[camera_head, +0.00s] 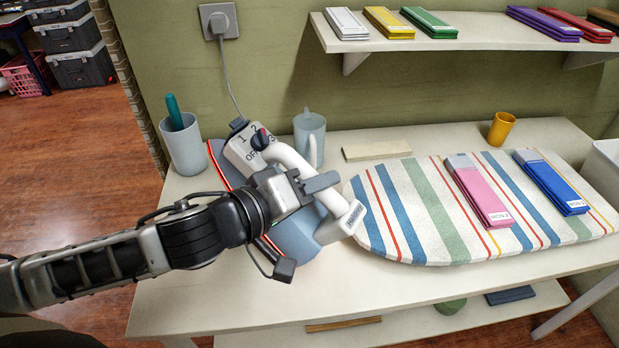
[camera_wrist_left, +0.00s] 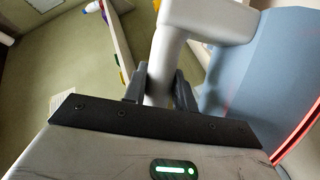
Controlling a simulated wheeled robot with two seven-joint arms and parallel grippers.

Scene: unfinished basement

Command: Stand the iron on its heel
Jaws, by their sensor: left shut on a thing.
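The iron has a white handle and a blue body (camera_head: 297,238) with a red-lit edge, and is at the left end of the table. Its white end with a dial marked 1, 2, 3 and OFF (camera_head: 243,150) is toward the wall. My left gripper (camera_head: 308,190) is shut on the white handle, which shows between the two dark fingers (camera_wrist_left: 160,88) in the left wrist view. The blue body (camera_wrist_left: 235,75) is to the right there. The iron looks tilted; my arm hides part of it, and I cannot tell what touches the table. My right gripper is out of view.
A striped ironing board (camera_head: 395,222) bears pink (camera_head: 478,192) and blue (camera_head: 552,185) folded cloths. A grey cup (camera_head: 185,150), pale blue jug (camera_head: 308,135) and yellow cup (camera_head: 501,128) stand behind. The cord (camera_head: 226,80) rises to a wall socket. Bare table (camera_head: 190,305) lies in front.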

